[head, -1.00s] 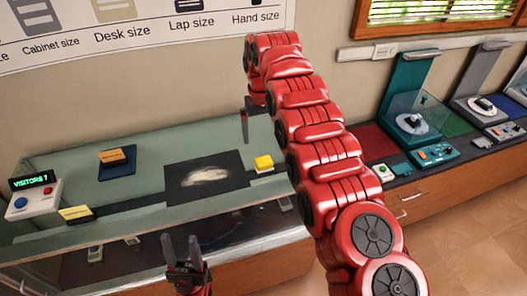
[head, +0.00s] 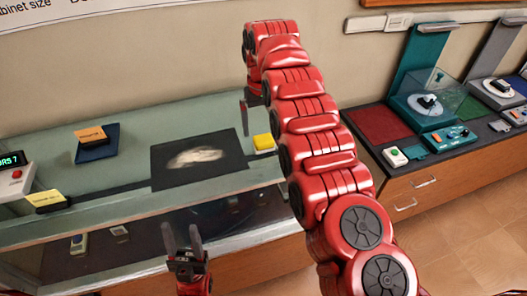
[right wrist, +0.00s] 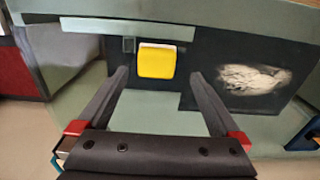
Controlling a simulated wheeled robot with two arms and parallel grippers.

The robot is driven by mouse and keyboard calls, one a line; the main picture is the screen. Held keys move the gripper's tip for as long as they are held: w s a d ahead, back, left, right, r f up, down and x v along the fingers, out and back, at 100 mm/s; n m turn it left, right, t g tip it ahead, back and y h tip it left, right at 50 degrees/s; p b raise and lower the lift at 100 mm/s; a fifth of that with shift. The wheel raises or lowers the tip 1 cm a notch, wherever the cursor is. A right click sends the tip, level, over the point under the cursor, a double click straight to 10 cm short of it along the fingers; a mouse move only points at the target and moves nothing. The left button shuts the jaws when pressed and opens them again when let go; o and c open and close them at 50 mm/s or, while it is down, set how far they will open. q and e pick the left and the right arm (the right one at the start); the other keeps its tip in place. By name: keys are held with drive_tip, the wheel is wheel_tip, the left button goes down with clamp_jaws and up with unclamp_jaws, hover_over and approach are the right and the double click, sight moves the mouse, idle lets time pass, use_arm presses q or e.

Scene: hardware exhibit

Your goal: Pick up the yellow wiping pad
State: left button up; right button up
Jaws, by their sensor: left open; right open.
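The yellow wiping pad (head: 264,143) lies on the display case top, just right of the dark mat, in the head view. In the right wrist view the yellow pad (right wrist: 157,61) shows ahead of my right gripper, between the lines of its fingers and beyond their tips. My right gripper (head: 246,115) is open and empty, above the case close to the pad. Its two fingers (right wrist: 157,75) stand wide apart in the right wrist view. My left gripper (head: 182,238) is open and empty, in front of the case's front edge.
A dark mat (head: 168,179) with a whitish smear (head: 195,157) lies left of the pad. A dark blue block with an orange card (head: 90,135), a yellow card (head: 46,200) and a counter box (head: 14,178) stand further left. A counter with devices (head: 432,139) is on the right.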

sight(263, 138)
drive_tip(key=shift+s+f, duration=0.15)
drive_tip(key=shift+f, duration=0.2)
drive_tip(key=f+p, duration=0.3)
drive_tip(key=f, duration=0.1)
drive_tip(key=shift+w+d, duration=0.2)
drive_tip(key=shift+w, duration=0.05)
drive_tip(key=shift+f, duration=0.55)
drive_tip(key=c, duration=1.2)
